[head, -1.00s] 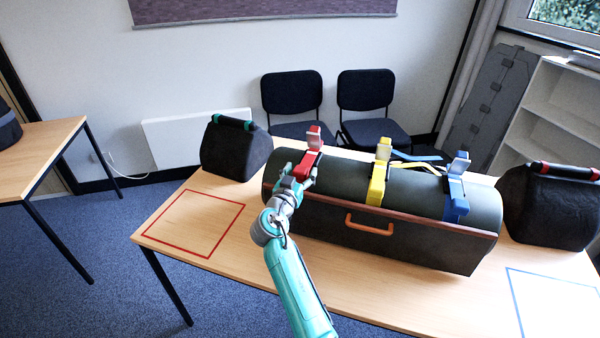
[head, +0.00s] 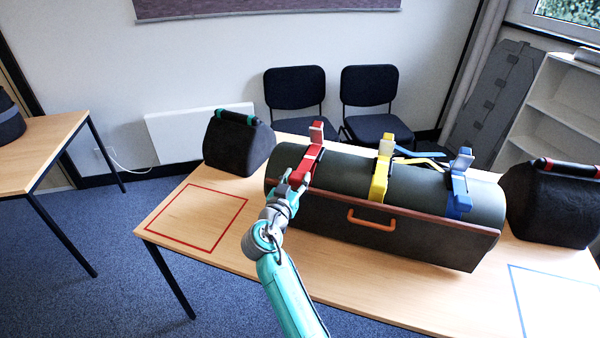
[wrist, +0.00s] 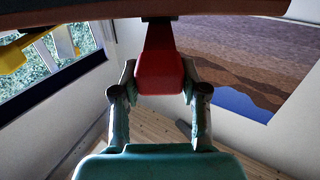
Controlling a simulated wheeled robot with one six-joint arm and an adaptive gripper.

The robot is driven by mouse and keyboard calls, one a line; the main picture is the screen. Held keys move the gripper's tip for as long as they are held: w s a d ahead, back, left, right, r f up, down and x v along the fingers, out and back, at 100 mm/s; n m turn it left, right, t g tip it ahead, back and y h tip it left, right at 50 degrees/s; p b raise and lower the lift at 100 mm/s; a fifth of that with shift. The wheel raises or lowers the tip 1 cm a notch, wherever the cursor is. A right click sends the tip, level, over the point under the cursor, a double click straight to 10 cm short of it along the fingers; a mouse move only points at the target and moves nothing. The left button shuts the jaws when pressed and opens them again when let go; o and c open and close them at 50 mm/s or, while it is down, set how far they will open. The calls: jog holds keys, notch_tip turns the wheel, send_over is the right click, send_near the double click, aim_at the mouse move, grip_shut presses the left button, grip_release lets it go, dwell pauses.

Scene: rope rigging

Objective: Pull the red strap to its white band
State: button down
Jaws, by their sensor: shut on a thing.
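The red strap (head: 309,158) runs over the left end of the dark green roll (head: 345,172), from a buckle with an upright lever (head: 316,131) down toward the front. My gripper (head: 286,196) is at the front left of the roll, at the strap's lower end. In the wrist view, a red block-like strap end (wrist: 160,75) sits between the two fingers of my gripper (wrist: 159,88), which are shut on it. A narrower red length runs up from it to a dark rim.
A yellow strap (head: 379,180) and a blue strap (head: 459,192) cross the same roll to the right. An orange handle (head: 371,220) is on its front. Black bags stand left (head: 238,145) and right (head: 548,205). A red outlined square (head: 205,250) on the table is empty.

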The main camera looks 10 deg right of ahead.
jog(key=c, duration=0.6)
grip_release()
jog(key=v, duration=1.2)
